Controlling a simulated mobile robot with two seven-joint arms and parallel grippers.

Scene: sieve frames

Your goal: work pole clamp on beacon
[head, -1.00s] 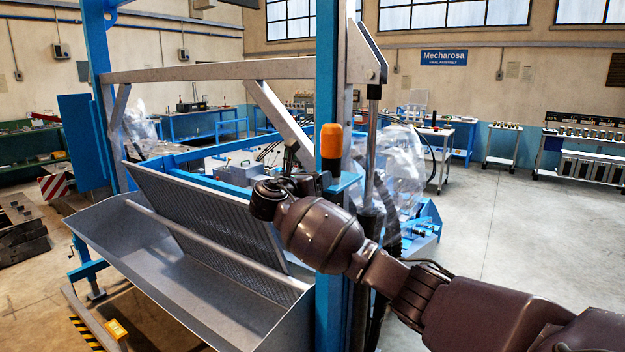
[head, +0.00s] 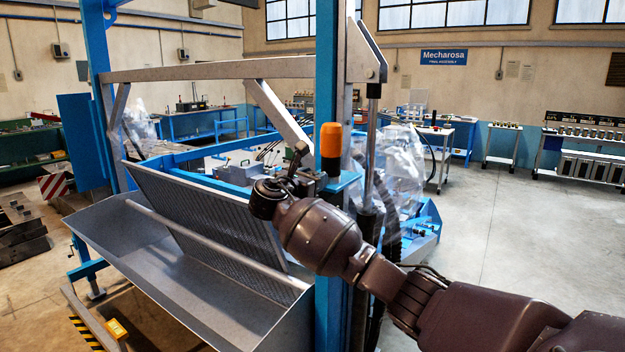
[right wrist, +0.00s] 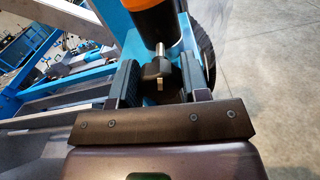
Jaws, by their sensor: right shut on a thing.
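The beacon (head: 331,139) has an orange top on a black base and stands upright beside the blue post. In the right wrist view the beacon (right wrist: 152,4) shows at the top edge. The pole clamp (right wrist: 156,68) is a small dark piece with a bright metal pin, just below the beacon's black base. My right gripper (head: 303,178) is at the clamp, left of the beacon in the head view. In the right wrist view the right gripper's fingers (right wrist: 158,82) stand on either side of the clamp's dark piece, shut on it. My left gripper is not in view.
The blue post (head: 328,250) stands close to my right arm. A grey metal trough (head: 180,270) with a perforated sieve screen (head: 210,215) lies left of it. A beam (head: 220,71) crosses above. Open floor (head: 510,230) lies to the right.

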